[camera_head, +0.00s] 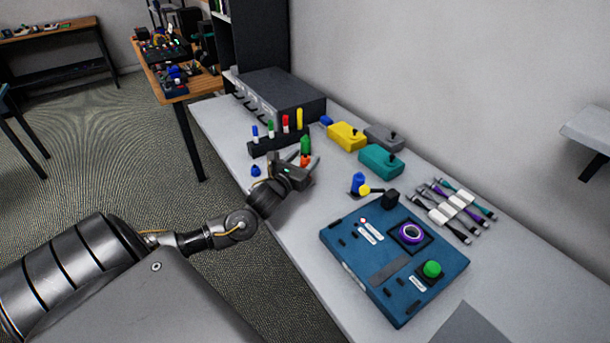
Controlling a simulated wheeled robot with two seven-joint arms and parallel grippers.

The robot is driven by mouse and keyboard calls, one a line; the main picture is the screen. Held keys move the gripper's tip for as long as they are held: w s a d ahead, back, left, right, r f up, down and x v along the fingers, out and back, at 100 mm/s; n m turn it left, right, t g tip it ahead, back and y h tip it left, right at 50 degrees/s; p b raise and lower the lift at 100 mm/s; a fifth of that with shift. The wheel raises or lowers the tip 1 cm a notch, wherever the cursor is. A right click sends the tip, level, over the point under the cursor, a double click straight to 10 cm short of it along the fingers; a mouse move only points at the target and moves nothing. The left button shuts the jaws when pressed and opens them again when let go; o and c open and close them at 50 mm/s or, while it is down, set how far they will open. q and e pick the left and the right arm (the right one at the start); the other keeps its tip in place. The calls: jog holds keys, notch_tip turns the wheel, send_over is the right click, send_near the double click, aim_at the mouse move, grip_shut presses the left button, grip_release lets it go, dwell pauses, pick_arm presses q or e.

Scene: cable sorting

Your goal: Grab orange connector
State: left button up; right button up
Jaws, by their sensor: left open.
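The small orange connector (305,160) stands on the white table just in front of a green connector (305,145). My left gripper (303,166) reaches in from the left with its fingers open. The orange connector shows between or just beyond the fingertips; its lower part is hidden by the gripper. I cannot tell whether the fingers touch it. My right gripper is not in view.
Yellow (346,136) and teal (380,161) boxes stand right, with a blue control panel (349,266) and several cables (458,198) closer.

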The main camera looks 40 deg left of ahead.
pick_arm(q)
jog(key=shift+w+a, duration=0.15)
jog(key=shift+w, duration=0.65)
jog(key=shift+w+a, duration=0.1)
jog(key=shift+w, duration=0.65)
jog(key=shift+c, duration=0.2)
grip_shut()
